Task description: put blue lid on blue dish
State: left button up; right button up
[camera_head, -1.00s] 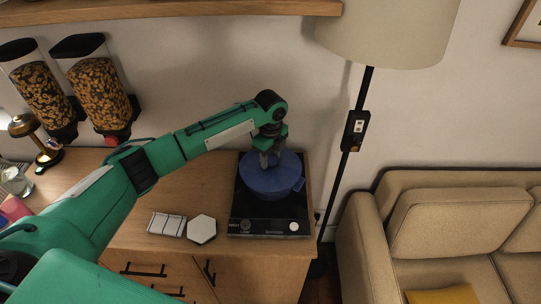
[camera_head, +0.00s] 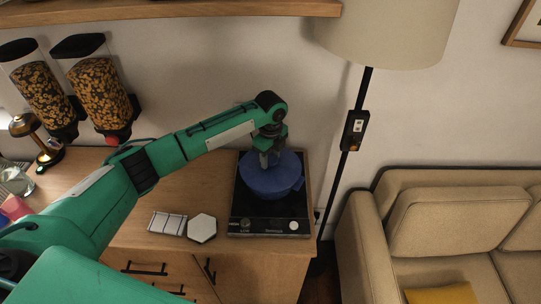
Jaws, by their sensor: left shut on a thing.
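The blue lid (camera_head: 285,165) is at the blue dish (camera_head: 271,190), which stands on the black hob (camera_head: 243,218). The lid appears to cover the dish's top; I cannot tell from this angle whether it is fully seated. My left gripper (camera_head: 265,163) points down at the middle of the lid and is shut on the lid, its fingers at the top centre. The arm hides part of the back of the lid. My right gripper is not in view.
A white hexagonal tile (camera_head: 202,228) and a folded striped cloth (camera_head: 167,223) lie left of the hob on the wooden counter (camera_head: 200,190). A lamp pole (camera_head: 355,170) stands close on the right. Two cereal dispensers (camera_head: 100,85) hang at left.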

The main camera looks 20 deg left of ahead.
pick_arm(q)
jog(key=shift+f, duration=0.2)
jog(key=o, duration=1.2)
jog(key=shift+o, duration=0.4)
